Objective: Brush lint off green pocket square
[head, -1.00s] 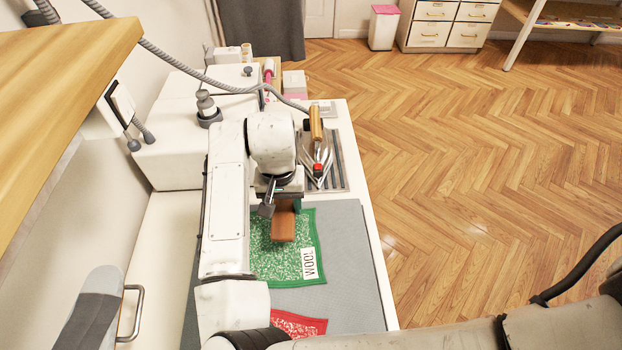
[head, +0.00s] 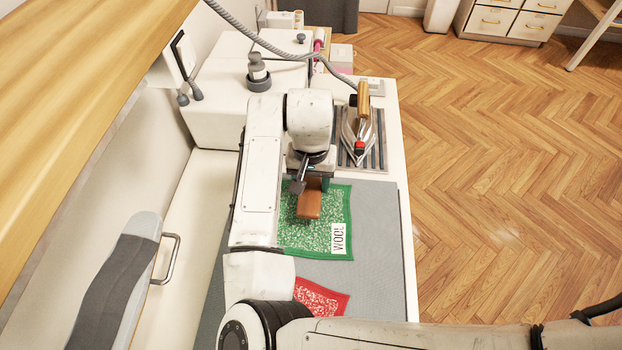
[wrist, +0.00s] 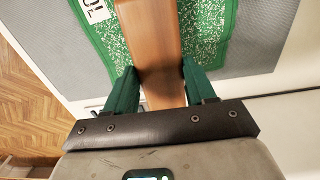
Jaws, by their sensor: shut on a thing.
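The green pocket square (head: 300,239) lies flat on the grey ironing mat, covered in white lint specks, with a white WOOL label (head: 338,238) at its right side. My gripper (wrist: 153,90) has green fingers shut on a brown wooden brush (wrist: 150,45). In the head view the brush (head: 309,206) is over the upper middle of the green square. The brush's underside is hidden, so I cannot tell whether it touches the cloth. The square also shows on both sides of the brush in the wrist view (wrist: 207,40).
A red lint-specked square (head: 322,297) lies on the grey mat (head: 378,255), nearer than the green one. An iron (head: 357,135) rests on a striped stand behind it. A wooden shelf (head: 80,90) is at upper left. The mat's right side is bare.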

